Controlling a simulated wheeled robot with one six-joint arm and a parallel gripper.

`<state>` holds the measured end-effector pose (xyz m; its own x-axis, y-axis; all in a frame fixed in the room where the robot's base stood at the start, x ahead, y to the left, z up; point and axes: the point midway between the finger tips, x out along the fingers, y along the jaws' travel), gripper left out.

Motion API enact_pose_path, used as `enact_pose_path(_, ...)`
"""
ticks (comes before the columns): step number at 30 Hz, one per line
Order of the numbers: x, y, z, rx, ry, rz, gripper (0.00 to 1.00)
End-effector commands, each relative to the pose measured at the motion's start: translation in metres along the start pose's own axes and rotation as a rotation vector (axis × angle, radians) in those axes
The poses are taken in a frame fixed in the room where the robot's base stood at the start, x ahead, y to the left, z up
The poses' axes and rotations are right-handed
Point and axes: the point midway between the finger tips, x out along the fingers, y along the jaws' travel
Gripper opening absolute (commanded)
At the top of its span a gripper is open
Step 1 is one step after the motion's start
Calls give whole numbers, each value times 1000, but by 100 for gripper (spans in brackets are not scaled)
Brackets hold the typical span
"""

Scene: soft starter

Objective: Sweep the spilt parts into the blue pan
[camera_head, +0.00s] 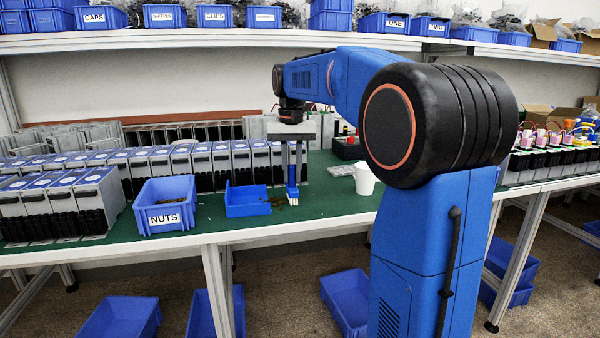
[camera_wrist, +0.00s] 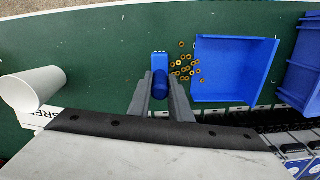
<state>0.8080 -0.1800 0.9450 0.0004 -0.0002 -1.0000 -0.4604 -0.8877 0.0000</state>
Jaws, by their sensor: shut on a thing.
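My gripper (camera_head: 292,165) is shut on a blue brush (camera_head: 292,192) and holds it upright over the green table top. In the wrist view the brush (camera_wrist: 160,82) shows between the two grey fingers (camera_wrist: 160,92). Several small brass nuts (camera_wrist: 185,68) lie loose on the table between the brush and the blue pan (camera_wrist: 235,72). The nuts are close beside the brush; I cannot tell whether any touch it. The pan floor looks empty. In the head view the pan (camera_head: 247,207) is left of the brush, and the nuts are small and dark.
A blue bin labelled NUTS (camera_head: 167,218) stands left of the pan. A white cup (camera_head: 364,178) stands right of the brush; it also shows in the wrist view (camera_wrist: 40,86). Rows of grey and black units (camera_head: 230,165) line the table behind. Green table between brush and cup is mostly clear.

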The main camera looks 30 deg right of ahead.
Motion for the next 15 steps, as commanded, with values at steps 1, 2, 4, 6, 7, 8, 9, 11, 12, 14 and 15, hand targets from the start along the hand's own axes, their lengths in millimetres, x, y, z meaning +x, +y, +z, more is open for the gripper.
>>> enact_pose_path(1,0,-4,1,-1,0,0,0)
enact_pose_path(2,0,-7,1,-1,0,0,0)
enact_pose_path(4,0,-13,2,-2,0,0,0)
enact_pose_path(6,0,-18,3,-2,0,0,0)
enact_pose_path(7,0,-20,3,-1,0,0,0)
enact_pose_path(8,0,-23,4,-1,0,0,0)
enact_pose_path(9,0,-26,4,-1,0,0,0)
enact_pose_path(11,0,-31,5,-2,0,0,0)
enact_pose_path(12,0,-34,6,-2,0,0,0)
enact_pose_path(14,0,-38,6,-1,0,0,0)
enact_pose_path(15,-2,-40,6,0,1,0,0)
